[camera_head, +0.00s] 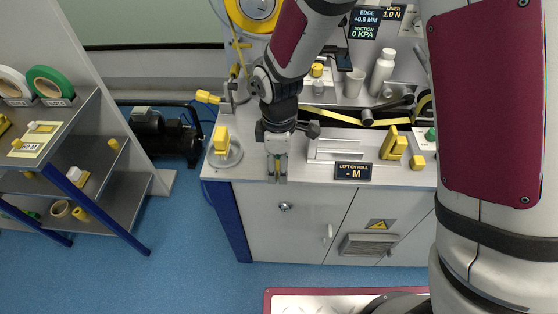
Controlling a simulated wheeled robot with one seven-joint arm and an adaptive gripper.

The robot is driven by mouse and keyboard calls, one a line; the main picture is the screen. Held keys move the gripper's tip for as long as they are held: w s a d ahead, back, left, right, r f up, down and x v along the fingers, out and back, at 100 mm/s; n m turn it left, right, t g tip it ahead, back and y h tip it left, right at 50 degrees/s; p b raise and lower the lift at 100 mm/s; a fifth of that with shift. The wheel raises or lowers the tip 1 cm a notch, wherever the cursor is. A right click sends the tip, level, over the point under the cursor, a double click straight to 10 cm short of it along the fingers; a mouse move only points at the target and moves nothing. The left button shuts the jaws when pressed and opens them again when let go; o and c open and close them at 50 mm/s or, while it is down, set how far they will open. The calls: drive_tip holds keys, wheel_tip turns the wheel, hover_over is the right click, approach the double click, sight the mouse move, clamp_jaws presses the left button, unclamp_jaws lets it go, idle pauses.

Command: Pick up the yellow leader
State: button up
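A yellow strip (328,113) runs across a dark slot in the bench top, right of my gripper, and looks like the leader. Its left end is partly hidden by my arm. My gripper (277,180) points down over the front edge of the bench, left of the white block. Its two narrow fingers are close together. A small yellowish patch shows between them, and I cannot tell whether it is something held or part of the gripper.
A yellow block on a round plate (234,158) stands left of my gripper. A white slotted block (325,148) and a "LEFT ON ROLL" sign (353,171) are to the right. Shelves with tape rolls (50,83) are at left.

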drive_tip(key=c, duration=0.6)
drive_tip(key=shift+r, duration=0.1)
